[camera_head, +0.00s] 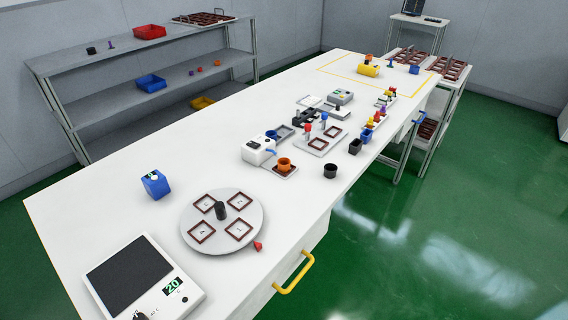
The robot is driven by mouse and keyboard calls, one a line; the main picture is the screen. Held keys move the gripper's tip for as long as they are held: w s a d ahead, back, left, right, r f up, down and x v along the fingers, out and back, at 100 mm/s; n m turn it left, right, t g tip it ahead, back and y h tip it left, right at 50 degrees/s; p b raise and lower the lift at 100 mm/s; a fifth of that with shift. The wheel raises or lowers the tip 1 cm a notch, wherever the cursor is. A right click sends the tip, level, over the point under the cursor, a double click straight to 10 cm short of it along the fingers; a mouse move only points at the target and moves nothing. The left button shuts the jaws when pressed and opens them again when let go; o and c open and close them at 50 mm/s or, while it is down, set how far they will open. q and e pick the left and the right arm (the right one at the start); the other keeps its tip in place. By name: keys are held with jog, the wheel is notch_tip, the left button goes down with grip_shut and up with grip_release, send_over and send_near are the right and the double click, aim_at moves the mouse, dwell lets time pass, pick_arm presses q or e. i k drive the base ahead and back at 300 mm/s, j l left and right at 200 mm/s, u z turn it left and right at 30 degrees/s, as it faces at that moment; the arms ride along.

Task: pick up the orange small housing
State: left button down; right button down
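An orange round housing (284,163) stands on a small dark-framed plate (284,171) in the middle of the long white table, right beside a white dispenser-like device (258,150). A smaller orange piece (369,57) shows at the far end of the table, by a yellow block (368,70). A small orange item (217,63) also lies on the middle shelf at the back left. I cannot tell from this distance which of these is the small housing. Neither of my grippers shows in this view.
A round turntable (253,242) with square frames and a panel with a green display (143,281) fill the near table. A black cup (330,171) stands near the right edge. The left strip of table is clear.

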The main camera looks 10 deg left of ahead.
aim_at(283, 162)
jog(key=u, duration=0.35)
jog(key=i+l+u, duration=0.15)
jog(key=u, duration=0.25)
jog(key=i+l+u, duration=0.1)
jog(key=l+u, duration=0.25)
jog(key=i+l+u, duration=0.1)
jog(key=l+u, duration=0.7)
